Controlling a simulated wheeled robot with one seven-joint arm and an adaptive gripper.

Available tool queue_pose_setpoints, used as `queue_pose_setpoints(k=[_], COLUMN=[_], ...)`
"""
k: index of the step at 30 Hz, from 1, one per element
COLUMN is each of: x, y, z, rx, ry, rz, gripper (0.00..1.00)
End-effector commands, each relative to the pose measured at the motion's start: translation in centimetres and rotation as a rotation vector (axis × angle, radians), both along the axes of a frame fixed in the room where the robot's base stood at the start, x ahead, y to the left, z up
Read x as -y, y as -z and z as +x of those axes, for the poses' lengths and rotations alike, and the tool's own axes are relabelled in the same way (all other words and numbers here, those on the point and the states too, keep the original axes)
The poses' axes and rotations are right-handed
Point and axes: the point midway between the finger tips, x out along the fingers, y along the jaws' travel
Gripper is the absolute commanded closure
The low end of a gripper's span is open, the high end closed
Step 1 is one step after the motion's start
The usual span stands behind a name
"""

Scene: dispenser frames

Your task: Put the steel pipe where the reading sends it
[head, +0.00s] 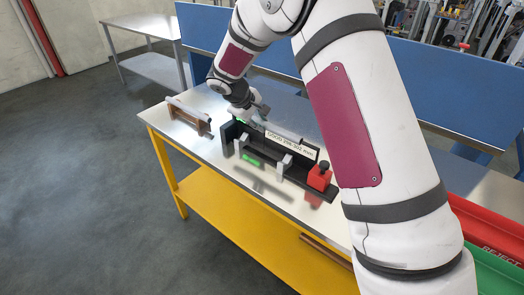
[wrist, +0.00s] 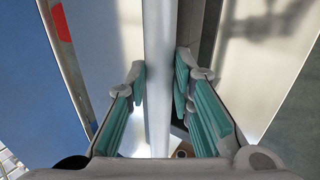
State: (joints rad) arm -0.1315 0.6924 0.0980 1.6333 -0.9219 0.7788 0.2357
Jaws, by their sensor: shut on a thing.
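The steel pipe (wrist: 157,60) is a straight grey bar running up the middle of the wrist view, between my gripper's teal-padded fingers (wrist: 157,92). In the head view my gripper (head: 243,116) is at the left end of the black gauge fixture (head: 228,132), shut on the pipe. The pipe (head: 284,132) shows there as a light bar behind the label plate. The plate (head: 290,144) appears to read "GOOD 298-302 mm". A green lit display (head: 251,159) on the fixture's front is too small to read. A red block (head: 319,178) with a black knob is at the right end.
A brown rack with a light grey top (head: 188,119) stands left on the yellow-framed bench (head: 160,136). A red bin marked REJECT (head: 488,222) and a green bin (head: 495,272) are at the right, partly hidden by my arm. A blue panel (head: 440,95) runs behind the bench.

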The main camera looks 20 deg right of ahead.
Motion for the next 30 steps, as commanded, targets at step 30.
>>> queue_pose_setpoints(k=[30], x=[-0.1], y=[10.2], z=[-0.4], rx=[-0.01], ry=[-0.001], rz=[0.002], gripper=[1.0])
